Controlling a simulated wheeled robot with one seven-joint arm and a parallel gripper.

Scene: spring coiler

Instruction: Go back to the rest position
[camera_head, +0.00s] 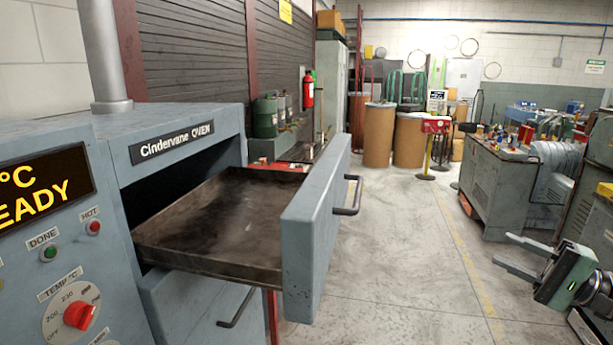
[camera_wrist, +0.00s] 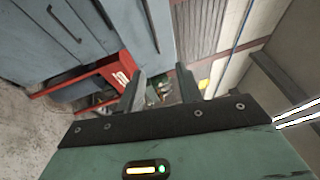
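My gripper (camera_head: 524,258) is at the lower right of the head view, with its two grey fingers apart and nothing between them. In the wrist view the gripper (camera_wrist: 160,85) also shows its fingers spread and empty. The oven (camera_head: 190,122) stands at the left of the head view, and its drawer tray (camera_head: 215,258) is pulled out. The tray's dark surface is bare. The drawer front (camera_head: 312,240) with its dark handle (camera_head: 351,195) faces right, well apart from my gripper.
Grey concrete floor (camera_head: 400,270) lies clear between the drawer and my gripper. A grey machine bench (camera_head: 495,190) stands at the right. Brown drums (camera_head: 378,135), a red-topped stand (camera_head: 434,126) and a fire extinguisher (camera_head: 308,90) are farther back.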

